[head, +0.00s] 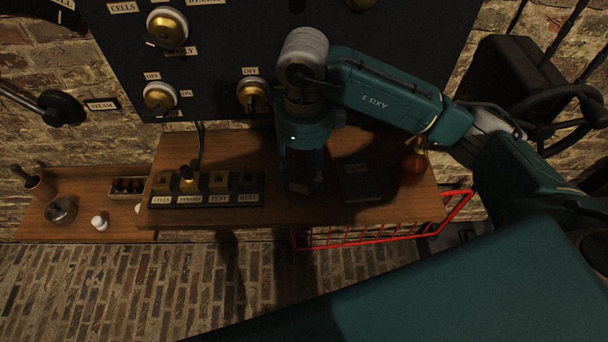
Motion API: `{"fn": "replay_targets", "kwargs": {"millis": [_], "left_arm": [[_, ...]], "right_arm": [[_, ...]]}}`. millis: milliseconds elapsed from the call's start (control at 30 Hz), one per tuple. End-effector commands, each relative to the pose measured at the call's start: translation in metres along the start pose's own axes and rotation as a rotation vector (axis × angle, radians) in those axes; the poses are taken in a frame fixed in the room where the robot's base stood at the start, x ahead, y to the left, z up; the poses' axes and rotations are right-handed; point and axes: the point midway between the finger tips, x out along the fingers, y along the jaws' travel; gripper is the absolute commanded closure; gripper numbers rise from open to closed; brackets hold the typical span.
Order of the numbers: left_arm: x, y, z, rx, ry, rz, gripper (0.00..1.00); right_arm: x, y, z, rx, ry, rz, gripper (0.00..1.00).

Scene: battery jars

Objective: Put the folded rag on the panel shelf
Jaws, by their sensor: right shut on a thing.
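The panel shelf (235,150) is a brown wooden board against the brick wall, below the dark panel. My right gripper (304,183) points down over the middle of the shelf. It is shut on a small greyish, flat-looking piece, the folded rag (298,187), which shows only in part between the fingertips. The rag is at or just above the shelf top; I cannot tell whether it touches. The fingers and shadow hide the rest of it. My left gripper is not in view.
Left of the gripper is a block of labelled sockets (207,201). To the right are a dark book (360,182) and a round red thing (412,168). A lower shelf (75,228) holds small jars.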

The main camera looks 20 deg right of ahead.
Motion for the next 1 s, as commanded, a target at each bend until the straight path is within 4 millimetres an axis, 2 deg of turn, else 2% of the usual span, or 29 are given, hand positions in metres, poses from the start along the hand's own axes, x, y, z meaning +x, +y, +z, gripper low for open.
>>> {"fn": "replay_targets", "kwargs": {"millis": [233,400,500,900,933,1000], "left_arm": [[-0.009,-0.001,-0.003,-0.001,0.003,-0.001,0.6],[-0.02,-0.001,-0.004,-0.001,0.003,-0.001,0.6],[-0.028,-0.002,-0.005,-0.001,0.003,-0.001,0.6],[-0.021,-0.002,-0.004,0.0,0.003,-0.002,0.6],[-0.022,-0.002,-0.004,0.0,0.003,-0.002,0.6],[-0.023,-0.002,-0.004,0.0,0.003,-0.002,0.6]], "right_arm": [[0.021,0.001,-0.001,0.002,0.001,0.001,0.78],[0.047,0.001,-0.002,0.002,0.003,0.002,0.78],[0.051,-0.003,0.001,0.003,0.0,0.0,0.78],[0.06,-0.003,0.002,0.001,-0.002,-0.002,0.78],[0.058,-0.003,0.002,0.001,-0.002,-0.002,0.5],[0.058,-0.003,0.002,0.002,-0.002,-0.001,0.37]]}}
